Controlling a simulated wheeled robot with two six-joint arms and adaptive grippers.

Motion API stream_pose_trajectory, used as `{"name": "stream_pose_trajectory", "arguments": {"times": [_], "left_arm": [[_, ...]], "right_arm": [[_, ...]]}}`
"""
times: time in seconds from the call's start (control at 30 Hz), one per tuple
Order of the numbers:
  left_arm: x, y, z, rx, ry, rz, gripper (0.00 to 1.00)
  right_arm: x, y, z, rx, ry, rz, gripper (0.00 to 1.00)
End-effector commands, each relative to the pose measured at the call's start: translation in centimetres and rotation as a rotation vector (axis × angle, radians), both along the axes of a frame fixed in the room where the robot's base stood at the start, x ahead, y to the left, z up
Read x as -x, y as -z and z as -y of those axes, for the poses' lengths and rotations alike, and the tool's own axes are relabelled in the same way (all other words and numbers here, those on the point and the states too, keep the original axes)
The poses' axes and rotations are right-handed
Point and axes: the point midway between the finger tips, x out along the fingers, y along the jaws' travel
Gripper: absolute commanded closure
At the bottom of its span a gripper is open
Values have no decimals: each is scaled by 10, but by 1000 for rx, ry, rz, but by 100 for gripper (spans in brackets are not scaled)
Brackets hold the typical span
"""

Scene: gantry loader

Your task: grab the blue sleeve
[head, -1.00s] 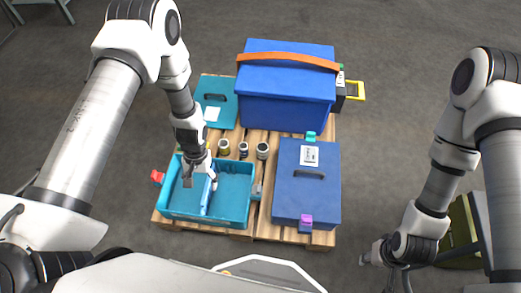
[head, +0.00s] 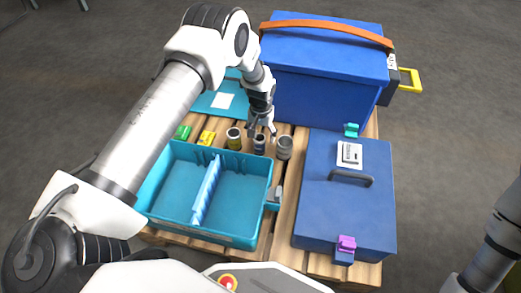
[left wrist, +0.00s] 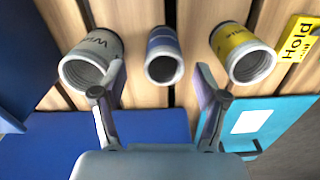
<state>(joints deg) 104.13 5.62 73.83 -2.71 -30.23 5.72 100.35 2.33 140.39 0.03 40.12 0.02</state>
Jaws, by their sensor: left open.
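The blue sleeve (head: 259,146) is a small open tube with a blue band, standing on the pallet between two others. In the left wrist view the blue sleeve (left wrist: 163,42) is in the middle, its open mouth toward the camera. My left gripper (head: 262,131) is above the blue sleeve in the head view, partly covering it. In the left wrist view the left gripper (left wrist: 160,78) is open and empty, its fingers to either side of the sleeve's mouth. It appears apart from the sleeve. My right gripper is out of frame.
A yellow-banded sleeve (head: 233,138) and a grey sleeve (head: 284,148) stand close on either side. The teal bin (head: 160,183) is in front, a blue toolbox (head: 343,205) to the right, and a large blue box (head: 325,70) behind.

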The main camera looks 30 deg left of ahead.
Motion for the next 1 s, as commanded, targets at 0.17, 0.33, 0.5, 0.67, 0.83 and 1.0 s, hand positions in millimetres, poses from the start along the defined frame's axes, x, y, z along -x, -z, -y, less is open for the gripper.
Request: {"name": "stream_pose_trajectory", "arguments": {"times": [0.17, 0.33, 0.5, 0.67, 0.83, 1.0], "left_arm": [[2, 34, -3, 0, 0, -1, 27], [2, 55, -4, 1, 1, 1, 27], [2, 52, -4, 1, 1, 1, 27], [2, 52, -4, 1, 1, 1, 73], [2, 52, -3, 1, 1, 1, 100], [2, 51, -3, 1, 1, 1, 100]], "right_arm": [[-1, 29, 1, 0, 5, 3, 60], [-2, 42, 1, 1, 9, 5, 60], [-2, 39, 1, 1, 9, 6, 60], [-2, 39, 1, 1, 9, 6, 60], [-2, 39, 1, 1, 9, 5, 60], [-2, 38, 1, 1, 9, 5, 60]]}}
